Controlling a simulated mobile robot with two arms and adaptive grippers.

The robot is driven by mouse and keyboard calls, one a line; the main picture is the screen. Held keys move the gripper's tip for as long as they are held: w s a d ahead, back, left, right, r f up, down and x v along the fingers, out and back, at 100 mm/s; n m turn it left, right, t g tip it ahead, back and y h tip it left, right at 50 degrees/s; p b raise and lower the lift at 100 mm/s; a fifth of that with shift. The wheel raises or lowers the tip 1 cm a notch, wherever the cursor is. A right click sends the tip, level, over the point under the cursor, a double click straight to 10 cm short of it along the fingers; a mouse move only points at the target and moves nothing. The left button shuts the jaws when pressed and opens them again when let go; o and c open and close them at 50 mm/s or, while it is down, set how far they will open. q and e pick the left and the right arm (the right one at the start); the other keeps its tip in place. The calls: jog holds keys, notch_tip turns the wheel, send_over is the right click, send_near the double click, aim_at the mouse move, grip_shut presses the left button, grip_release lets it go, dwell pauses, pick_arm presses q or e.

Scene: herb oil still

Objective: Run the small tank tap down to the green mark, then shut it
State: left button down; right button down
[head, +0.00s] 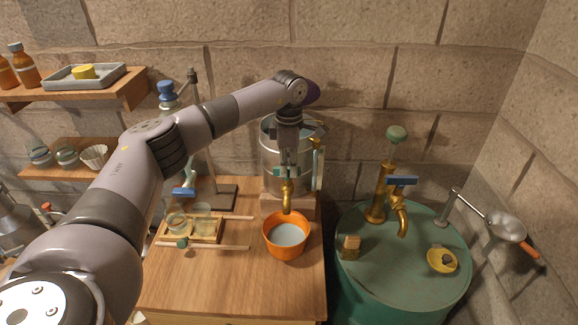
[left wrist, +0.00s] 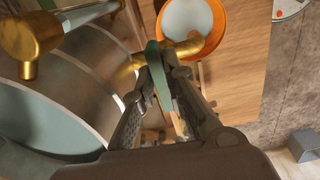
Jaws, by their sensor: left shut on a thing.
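The small metal tank (head: 270,150) stands on a wooden block at the back of the bench. Its brass tap (head: 287,196) points down over an orange bowl (head: 287,251) that holds pale liquid. In the left wrist view, my left gripper (left wrist: 163,62) is shut on the tap's teal handle (left wrist: 155,78), and the tank's open top shows pale liquid inside. In the head view, my left gripper (head: 288,170) is in front of the tank. An upright gauge tube (head: 317,168) is on the tank's right side; its level and green mark are too small to tell. My right gripper is out of view.
A wooden rack with glasses (head: 205,240) and a clamp stand (head: 225,195) are left of the bowl. To the right stands a green drum (head: 415,280) with a brass blue-handled tap (head: 400,205) and a yellow dish (head: 441,260). The front of the bench is clear.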

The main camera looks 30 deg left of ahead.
aim_at(289, 168)
pick_arm(q)
jog(key=c, duration=1.7)
grip_release()
jog(key=shift+o, duration=0.2)
notch_tip(289, 168, up, 12)
